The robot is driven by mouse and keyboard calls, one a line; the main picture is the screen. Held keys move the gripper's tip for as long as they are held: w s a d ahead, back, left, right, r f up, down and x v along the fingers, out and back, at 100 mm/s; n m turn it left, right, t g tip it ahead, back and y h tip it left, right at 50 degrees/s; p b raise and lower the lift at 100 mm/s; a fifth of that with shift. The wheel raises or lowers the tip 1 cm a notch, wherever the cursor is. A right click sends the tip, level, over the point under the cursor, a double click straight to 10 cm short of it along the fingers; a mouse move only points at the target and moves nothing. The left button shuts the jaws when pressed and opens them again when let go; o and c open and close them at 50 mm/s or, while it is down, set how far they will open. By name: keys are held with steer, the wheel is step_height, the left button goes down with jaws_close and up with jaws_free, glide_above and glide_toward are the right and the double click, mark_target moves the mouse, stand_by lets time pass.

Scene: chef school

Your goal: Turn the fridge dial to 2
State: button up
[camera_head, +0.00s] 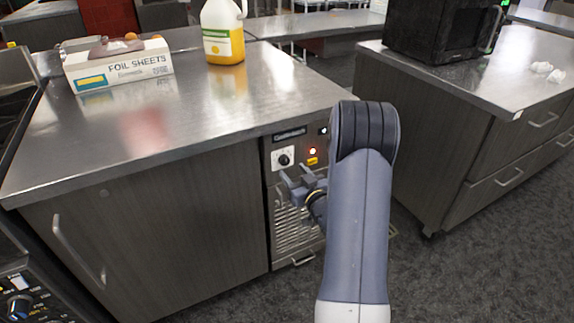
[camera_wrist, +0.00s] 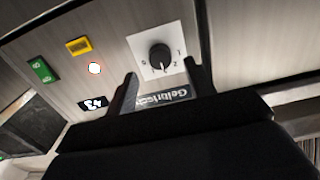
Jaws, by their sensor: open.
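The fridge dial (camera_head: 284,160) is a round black knob on a white square plate, on the fridge's front panel below the steel counter. In the wrist view the dial (camera_wrist: 160,57) shows at upper centre with small marks around it; its exact setting is too small to read surely. My gripper (camera_head: 293,175) is in front of the panel, just below the dial in the head view. In the wrist view my gripper (camera_wrist: 163,82) is open, its two fingers apart on either side of the dial's lower area, with nothing between them. Contact with the knob does not show.
A lit indicator (camera_wrist: 95,67), yellow switch (camera_wrist: 78,46), green switch (camera_wrist: 42,70) and small display (camera_wrist: 90,104) sit beside the dial. A vent grille (camera_head: 292,230) lies below. A foil box (camera_head: 118,65) and a yellow jug (camera_head: 223,35) stand on the counter (camera_head: 190,110).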

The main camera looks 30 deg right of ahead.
mark_target(286, 163)
steer(key=shift+w+a, duration=0.1)
steer(key=shift+w, duration=2.05)
steer(key=c, duration=1)
